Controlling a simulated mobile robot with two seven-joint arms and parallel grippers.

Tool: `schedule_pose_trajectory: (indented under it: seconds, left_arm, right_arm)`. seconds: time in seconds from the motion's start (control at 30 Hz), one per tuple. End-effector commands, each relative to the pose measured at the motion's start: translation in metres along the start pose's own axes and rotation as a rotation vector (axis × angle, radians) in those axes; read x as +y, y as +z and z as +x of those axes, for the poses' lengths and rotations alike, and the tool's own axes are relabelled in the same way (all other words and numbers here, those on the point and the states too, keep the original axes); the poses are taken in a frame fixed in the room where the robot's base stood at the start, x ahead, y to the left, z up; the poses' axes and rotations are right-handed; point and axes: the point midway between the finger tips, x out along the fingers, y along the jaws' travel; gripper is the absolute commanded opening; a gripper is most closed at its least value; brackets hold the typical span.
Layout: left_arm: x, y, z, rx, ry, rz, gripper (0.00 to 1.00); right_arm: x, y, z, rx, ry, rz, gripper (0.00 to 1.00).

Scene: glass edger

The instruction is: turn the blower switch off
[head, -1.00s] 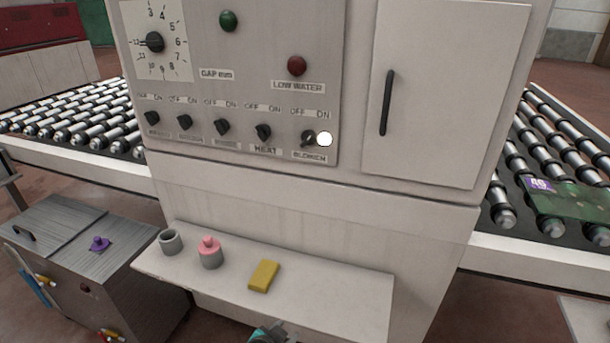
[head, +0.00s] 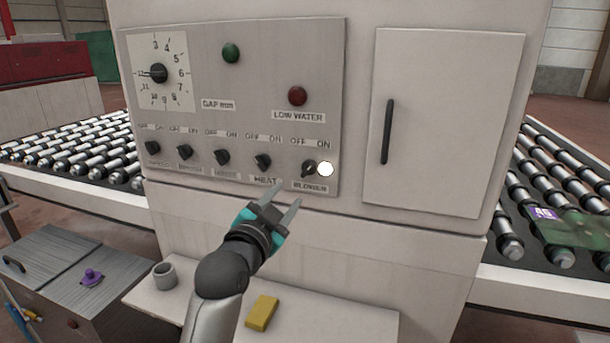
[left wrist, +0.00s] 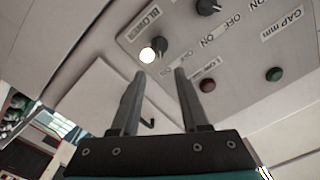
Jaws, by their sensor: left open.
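The blower switch (head: 309,168) is a small black knob at the right end of a row of knobs on the grey panel, with OFF and ON labels above and a BLOWER label below. A bright white lamp (head: 325,169) sits just right of it. My left gripper (head: 283,196) is open and empty, below and left of the switch in the head view. In the left wrist view, the blower switch (left wrist: 163,46) and the lamp (left wrist: 148,55) show beyond the open fingertips (left wrist: 159,73), apart from them. My right gripper is out of view.
The heat knob (head: 263,161) is close on the left. A cabinet door with a black handle (head: 387,131) is to the right. Below is a shelf with a grey cup (head: 164,275) and a yellow block (head: 262,312). Roller conveyors (head: 75,150) flank the machine.

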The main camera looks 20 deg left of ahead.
Motion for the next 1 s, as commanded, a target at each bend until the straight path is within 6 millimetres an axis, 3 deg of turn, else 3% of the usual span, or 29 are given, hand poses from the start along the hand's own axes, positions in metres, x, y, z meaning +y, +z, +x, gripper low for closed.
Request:
schedule_pose_trajectory:
  seconds: [0.6,1.0]
  left_arm:
    - [0.000,0.001,0.088,0.000,0.000,-0.003,0.45]
    - [0.000,0.001,0.123,0.000,0.000,0.000,0.45]
  right_arm:
    - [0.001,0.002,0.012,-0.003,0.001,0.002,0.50]
    - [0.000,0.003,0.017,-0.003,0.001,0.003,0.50]
